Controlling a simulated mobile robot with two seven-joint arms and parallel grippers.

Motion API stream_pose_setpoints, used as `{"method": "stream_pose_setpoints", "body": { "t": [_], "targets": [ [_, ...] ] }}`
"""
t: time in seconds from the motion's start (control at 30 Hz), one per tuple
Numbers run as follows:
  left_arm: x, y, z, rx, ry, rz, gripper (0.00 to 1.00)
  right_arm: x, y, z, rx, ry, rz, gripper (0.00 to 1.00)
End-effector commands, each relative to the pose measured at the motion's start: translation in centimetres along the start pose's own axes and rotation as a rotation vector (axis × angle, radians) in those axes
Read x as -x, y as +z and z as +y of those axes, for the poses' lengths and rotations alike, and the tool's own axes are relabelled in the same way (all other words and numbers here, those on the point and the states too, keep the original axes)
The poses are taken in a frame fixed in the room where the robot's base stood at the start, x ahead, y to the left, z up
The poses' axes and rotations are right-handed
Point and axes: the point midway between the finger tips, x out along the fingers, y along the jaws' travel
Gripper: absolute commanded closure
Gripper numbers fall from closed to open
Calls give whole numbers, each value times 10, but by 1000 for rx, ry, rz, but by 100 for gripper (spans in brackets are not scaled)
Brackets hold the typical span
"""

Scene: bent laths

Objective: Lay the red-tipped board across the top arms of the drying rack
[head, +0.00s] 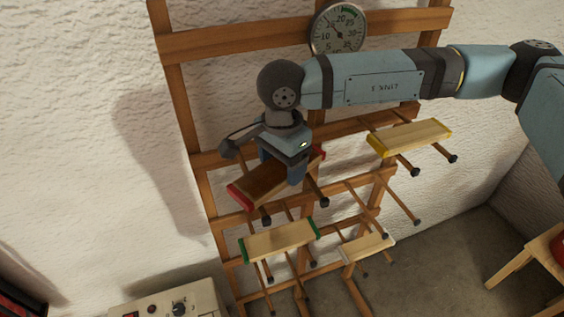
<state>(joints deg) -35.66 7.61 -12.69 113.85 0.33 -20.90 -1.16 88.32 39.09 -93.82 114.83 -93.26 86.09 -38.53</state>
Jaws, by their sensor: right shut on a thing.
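The red-tipped board (262,184) is dark brown with red ends. It is at the left upper part of the drying rack (240,39), slanting up to the right. My right gripper (284,172) comes down from above and is shut on the board near its middle, hiding part of it. A dark-capped top arm (317,193) of the rack sticks out just right of the board. Whether the board touches the arms beneath it I cannot tell. My left gripper is not in view.
A yellow-tipped board (412,138) lies on upper arms at the right. A green-tipped board (280,242) and a white-tipped board (367,247) lie lower. A round dial (338,30) hangs above. A control box (170,304) stands lower left, a wooden stool (530,256) at right.

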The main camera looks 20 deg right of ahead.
Motion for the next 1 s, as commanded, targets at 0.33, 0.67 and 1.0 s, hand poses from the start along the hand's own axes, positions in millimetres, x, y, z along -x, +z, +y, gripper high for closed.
{"method": "stream_pose_setpoints", "body": {
  "t": [0.33,0.67,1.0],
  "targets": [
    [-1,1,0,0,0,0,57,-2,0,0,0,0,0,2],
    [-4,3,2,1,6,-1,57,8,0,0,-1,-1,1,2],
    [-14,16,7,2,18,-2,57,82,0,0,1,-5,0,2]
  ]
}}
